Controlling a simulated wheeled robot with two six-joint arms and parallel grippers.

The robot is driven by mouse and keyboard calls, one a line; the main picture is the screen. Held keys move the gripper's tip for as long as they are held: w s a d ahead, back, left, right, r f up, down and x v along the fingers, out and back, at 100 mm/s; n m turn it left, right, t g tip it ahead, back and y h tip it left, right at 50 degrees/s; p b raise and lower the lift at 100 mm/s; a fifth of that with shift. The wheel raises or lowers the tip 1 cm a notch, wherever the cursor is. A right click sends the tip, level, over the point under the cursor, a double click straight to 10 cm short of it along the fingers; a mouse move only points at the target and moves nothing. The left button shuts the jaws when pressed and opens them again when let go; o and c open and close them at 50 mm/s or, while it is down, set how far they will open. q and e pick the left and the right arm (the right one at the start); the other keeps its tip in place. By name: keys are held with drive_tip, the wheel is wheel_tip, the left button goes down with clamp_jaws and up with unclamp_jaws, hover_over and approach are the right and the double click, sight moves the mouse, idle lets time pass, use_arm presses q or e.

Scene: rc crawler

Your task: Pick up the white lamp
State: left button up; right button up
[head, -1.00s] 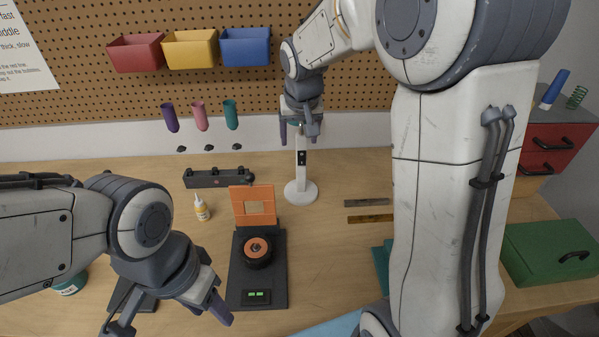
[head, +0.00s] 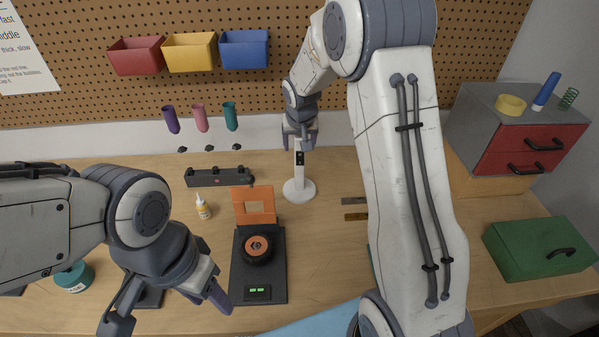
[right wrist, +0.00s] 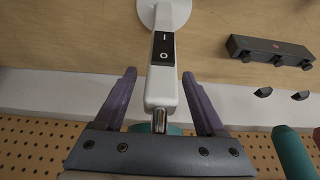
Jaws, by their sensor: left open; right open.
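The white lamp (head: 299,179) stands upright on its round base near the back of the bench, below the pegboard. Its stem with a black switch panel also shows in the right wrist view (right wrist: 162,77). My right gripper (head: 300,138) is at the top of the lamp. In the right wrist view its two fingers (right wrist: 163,100) are open, one on each side of the stem, with gaps between them and the stem. The lamp's upper part is partly hidden by the gripper. My left gripper (head: 172,313) is open and empty over the front left of the bench.
A black device with an orange flap (head: 254,205) stands left of the lamp, and a dark rack (head: 217,178) lies behind it. A small glue bottle (head: 203,208) is nearby. A green box (head: 540,249) and red-drawer cabinet (head: 530,148) stand at right.

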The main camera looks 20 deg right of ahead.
drive_tip(key=shift+w+f, duration=0.1)
drive_tip(key=shift+f, duration=0.1)
clamp_jaws()
drive_tip(key=shift+r, duration=0.1)
idle(1.2)
